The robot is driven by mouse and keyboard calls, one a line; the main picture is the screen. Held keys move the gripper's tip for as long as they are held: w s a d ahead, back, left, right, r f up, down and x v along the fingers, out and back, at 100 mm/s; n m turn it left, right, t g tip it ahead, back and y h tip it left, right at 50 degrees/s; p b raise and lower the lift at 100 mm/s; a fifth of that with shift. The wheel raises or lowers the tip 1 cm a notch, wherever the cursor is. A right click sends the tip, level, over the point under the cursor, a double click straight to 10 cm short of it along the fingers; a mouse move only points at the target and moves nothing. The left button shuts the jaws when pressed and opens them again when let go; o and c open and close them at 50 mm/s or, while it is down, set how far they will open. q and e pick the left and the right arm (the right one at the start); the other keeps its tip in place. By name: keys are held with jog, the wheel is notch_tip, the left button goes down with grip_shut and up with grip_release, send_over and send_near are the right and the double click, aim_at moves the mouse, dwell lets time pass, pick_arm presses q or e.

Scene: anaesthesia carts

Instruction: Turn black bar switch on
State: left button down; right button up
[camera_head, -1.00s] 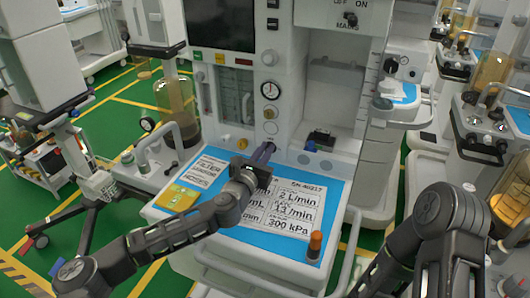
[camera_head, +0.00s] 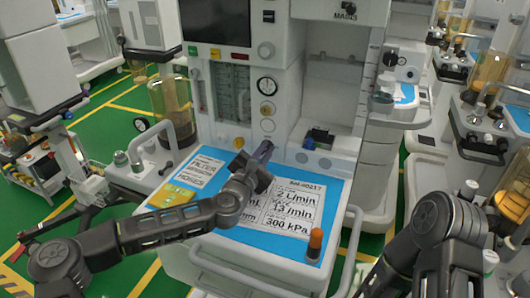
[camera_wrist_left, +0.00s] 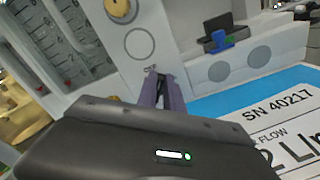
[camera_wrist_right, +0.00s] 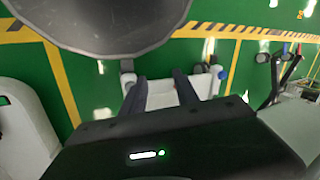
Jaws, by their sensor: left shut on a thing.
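My left gripper (camera_head: 263,151) is low at the front panel of the anaesthesia machine, just above the blue worktop. In the left wrist view its fingers (camera_wrist_left: 160,78) are close together on a small dark part (camera_wrist_left: 150,68) below a grey round port (camera_wrist_left: 140,43). The fingers hide most of that part, so I cannot tell whether it is a black bar switch. The MAINS label (camera_head: 348,8) is at the top edge of the head view, its switch cut off. My right gripper (camera_wrist_right: 162,82) is open and empty over the green floor.
The blue worktop (camera_head: 262,237) carries printed cards, a yellow packet (camera_head: 171,195) and an orange-capped vial (camera_head: 315,243). A black device with a blue part (camera_head: 318,138) sits right of the left gripper. Other carts stand at right (camera_head: 485,110).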

pick_arm(q)
jog(key=c, duration=1.5)
grip_release()
jog(key=shift+b+v, duration=0.45)
jog(key=shift+v, duration=3.45)
